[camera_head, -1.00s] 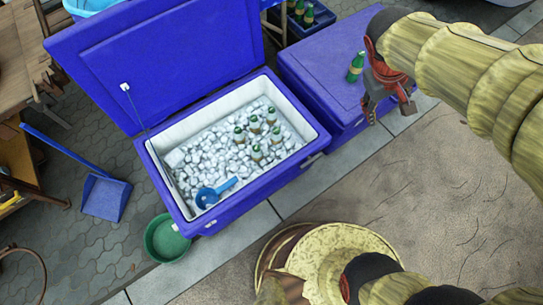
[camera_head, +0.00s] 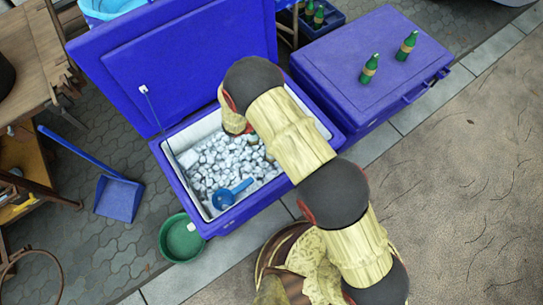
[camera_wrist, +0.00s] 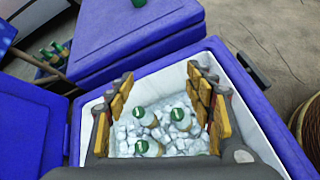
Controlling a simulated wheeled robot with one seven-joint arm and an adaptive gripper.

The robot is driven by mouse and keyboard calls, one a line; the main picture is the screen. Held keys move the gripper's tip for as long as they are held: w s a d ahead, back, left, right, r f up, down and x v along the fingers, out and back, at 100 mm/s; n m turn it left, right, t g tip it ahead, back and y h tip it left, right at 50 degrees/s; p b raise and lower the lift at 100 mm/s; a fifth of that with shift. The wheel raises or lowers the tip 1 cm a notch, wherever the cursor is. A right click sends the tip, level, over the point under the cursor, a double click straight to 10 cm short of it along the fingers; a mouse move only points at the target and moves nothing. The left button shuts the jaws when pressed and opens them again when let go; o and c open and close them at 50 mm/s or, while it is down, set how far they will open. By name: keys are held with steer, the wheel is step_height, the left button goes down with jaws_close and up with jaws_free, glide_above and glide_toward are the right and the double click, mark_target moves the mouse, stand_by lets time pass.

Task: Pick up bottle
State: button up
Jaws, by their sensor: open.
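Three green-capped bottles stand in the ice in the wrist view: one at the upper left (camera_wrist: 145,116), one at the right (camera_wrist: 180,118) and one nearest (camera_wrist: 148,148). My gripper (camera_wrist: 160,78) is open and empty, its fingers on either side above these bottles. Two green bottles stand upright on the closed blue cooler's lid, one at the left (camera_head: 369,70) and one at the right (camera_head: 406,46).
The open cooler's raised lid (camera_head: 180,60) stands behind it, and its white walls enclose the ice. A blue scoop (camera_head: 232,194) lies in the ice. A green basin (camera_head: 182,240) and a blue dustpan (camera_head: 119,198) are on the ground at the left.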

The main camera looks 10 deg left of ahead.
steer(key=s+a+f+n+t+y, duration=0.1)
steer(key=s+a+f+n, duration=0.1)
steer(key=f, duration=0.6)
steer(key=s+a+f+n+t+y, duration=0.1)
steer(key=s+a+f+n, duration=0.1)
steer(key=f, duration=0.5)
steer(key=s+a+f+n+t+y, duration=0.1)
steer(key=s+f+n, duration=0.3)
steer(key=f, duration=0.4)
steer(key=shift+a+f+n+t+y, duration=0.3)
steer(key=shift+a+n+t+y, duration=0.1)
steer(key=shift+a+n+y, duration=0.2)
steer(key=b+x, duration=0.1)
steer(key=x, duration=0.2)
steer(key=b+x, duration=0.1)
steer(key=x, duration=0.1)
steer(key=shift+w+d+r+b, duration=0.2)
steer(key=shift+w+d+b, duration=0.15)
steer(key=shift+w, duration=0.05)
steer(key=shift+c, duration=0.4)
jaws_close()
